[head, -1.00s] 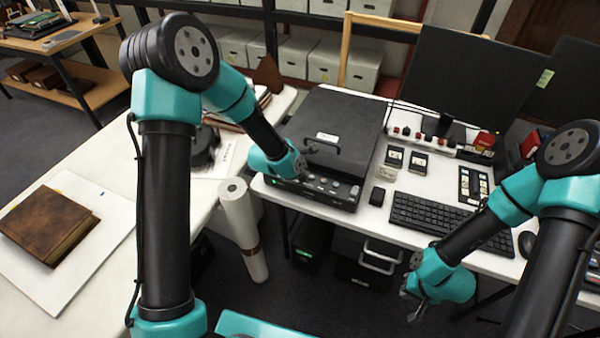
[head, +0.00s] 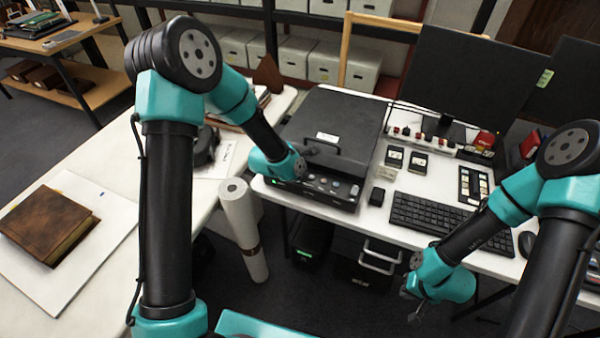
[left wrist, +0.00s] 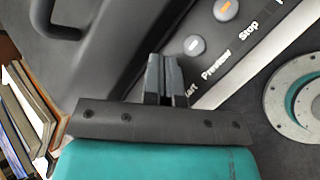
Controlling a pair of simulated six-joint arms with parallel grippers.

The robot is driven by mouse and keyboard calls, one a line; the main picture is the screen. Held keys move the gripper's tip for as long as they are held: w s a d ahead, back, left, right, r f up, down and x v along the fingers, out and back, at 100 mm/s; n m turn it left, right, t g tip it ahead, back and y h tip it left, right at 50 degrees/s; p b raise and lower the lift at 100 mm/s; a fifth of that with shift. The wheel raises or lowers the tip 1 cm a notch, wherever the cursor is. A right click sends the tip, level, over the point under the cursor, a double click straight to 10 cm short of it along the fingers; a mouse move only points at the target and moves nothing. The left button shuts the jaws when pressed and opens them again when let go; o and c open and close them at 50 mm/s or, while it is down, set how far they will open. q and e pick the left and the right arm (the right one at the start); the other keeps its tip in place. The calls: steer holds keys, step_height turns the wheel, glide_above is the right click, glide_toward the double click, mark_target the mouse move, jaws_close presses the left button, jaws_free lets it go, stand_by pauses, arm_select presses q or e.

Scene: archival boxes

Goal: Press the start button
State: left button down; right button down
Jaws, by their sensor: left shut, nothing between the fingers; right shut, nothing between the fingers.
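The black scanner (head: 335,125) stands on the white desk, with a row of buttons on its front panel. In the left wrist view the panel (left wrist: 232,62) carries the labels Stop, Preview and a partly hidden one ending in "art". A grey button (left wrist: 194,45) sits by Preview and an orange button (left wrist: 225,10) by Stop. The start button itself is hidden behind my left fingers. My left gripper (left wrist: 166,75) is shut and empty, its tips over that end of the panel; contact cannot be told. My right gripper (head: 414,308) is shut and empty, in front of the desk edge.
A black keyboard (head: 437,219), a small black box (head: 377,196) and a monitor (head: 465,85) are right of the scanner. The scanner lid's handle (left wrist: 75,12) rises close to my left gripper. A white paper roll (head: 243,225) stands left of the desk.

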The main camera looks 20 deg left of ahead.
arm_select(q)
steer(key=shift+f, duration=0.45)
stand_by(0.9)
steer(key=shift+r, duration=0.9)
steer(key=shift+r, duration=2.5)
